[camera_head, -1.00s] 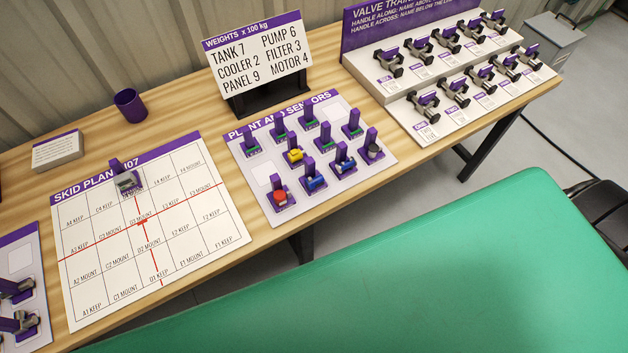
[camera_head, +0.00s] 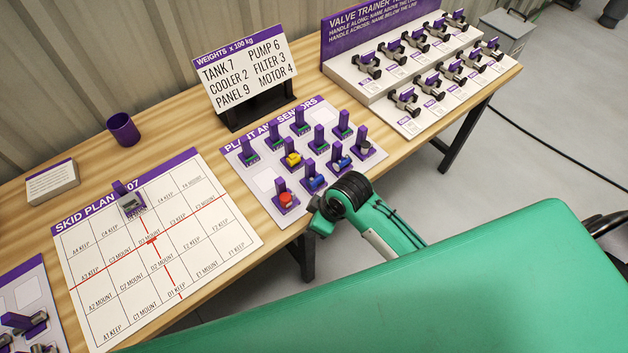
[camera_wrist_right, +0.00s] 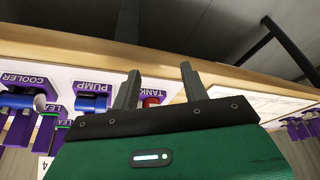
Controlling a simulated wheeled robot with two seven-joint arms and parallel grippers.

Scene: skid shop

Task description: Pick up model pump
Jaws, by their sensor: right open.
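The model pump (camera_head: 315,182) is a small blue part on a purple upright holder, at the near edge of the plant and sensors board (camera_head: 262,207). My right gripper (camera_wrist_right: 160,70) is open. The red tank model (camera_wrist_right: 152,101) shows between its fingers, farther off. In the head view my right arm reaches the board's near edge, close to the pump, and its fingers cannot be made out. My left gripper is not in view.
The red tank (camera_head: 286,199) and blue cooler (camera_head: 341,161) models flank the pump closely. The skid plan board (camera_head: 215,240) lies to the left with a small grey module on it. The weights sign (camera_head: 247,80) and valve trainer (camera_head: 410,65) stand behind and right.

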